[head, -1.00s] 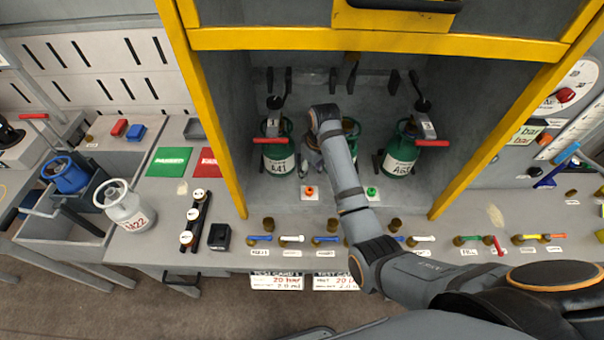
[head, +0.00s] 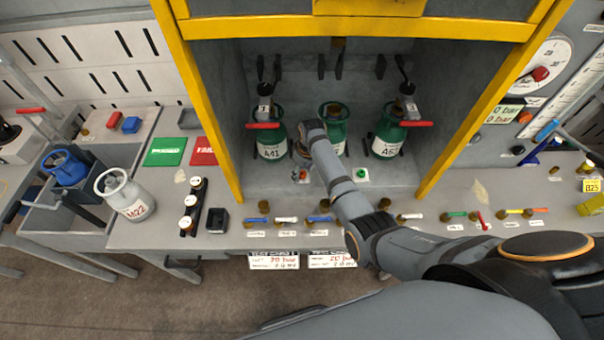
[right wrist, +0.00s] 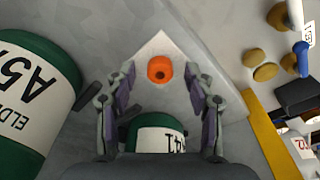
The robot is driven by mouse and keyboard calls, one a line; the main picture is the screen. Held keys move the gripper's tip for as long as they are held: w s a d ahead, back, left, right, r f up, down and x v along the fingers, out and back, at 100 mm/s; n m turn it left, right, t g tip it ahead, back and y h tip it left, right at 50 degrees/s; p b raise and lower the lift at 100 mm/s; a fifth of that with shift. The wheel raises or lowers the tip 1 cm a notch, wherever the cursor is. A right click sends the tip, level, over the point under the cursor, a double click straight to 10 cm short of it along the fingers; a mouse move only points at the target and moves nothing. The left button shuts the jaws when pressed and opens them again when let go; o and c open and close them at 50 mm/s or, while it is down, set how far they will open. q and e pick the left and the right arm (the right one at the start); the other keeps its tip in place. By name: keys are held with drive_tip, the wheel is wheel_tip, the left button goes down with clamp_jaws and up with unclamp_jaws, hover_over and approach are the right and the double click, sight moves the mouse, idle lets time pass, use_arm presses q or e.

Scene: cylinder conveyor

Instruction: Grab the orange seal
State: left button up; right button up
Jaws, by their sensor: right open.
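The orange seal (head: 302,176) is a small orange ring with a dark hole. It sits on a white square pad (right wrist: 162,48) on the cabinet floor, in front of the green cylinder A41 (head: 271,142). My right gripper (head: 303,152) is just behind and above the seal in the head view, partly hidden by its own wrist. In the right wrist view my right gripper (right wrist: 161,70) is open and empty, with the orange seal (right wrist: 161,69) framed between its fingertips. Contact cannot be told. My left gripper is not in view.
A green seal (head: 361,174) lies on its own pad to the right. Green cylinders stand in the middle (head: 333,113) and at the right (head: 387,140). Yellow posts (head: 208,100) frame the cabinet. Several small valves line the bench front.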

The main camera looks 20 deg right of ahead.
drive_tip(key=shift+w+f, duration=0.1)
drive_tip(key=c, duration=0.8)
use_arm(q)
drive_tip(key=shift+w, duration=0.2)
use_arm(e)
drive_tip(key=shift+c, duration=0.2)
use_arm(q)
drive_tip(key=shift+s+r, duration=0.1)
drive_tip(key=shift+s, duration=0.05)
use_arm(e)
drive_tip(key=shift+r, duration=0.2)
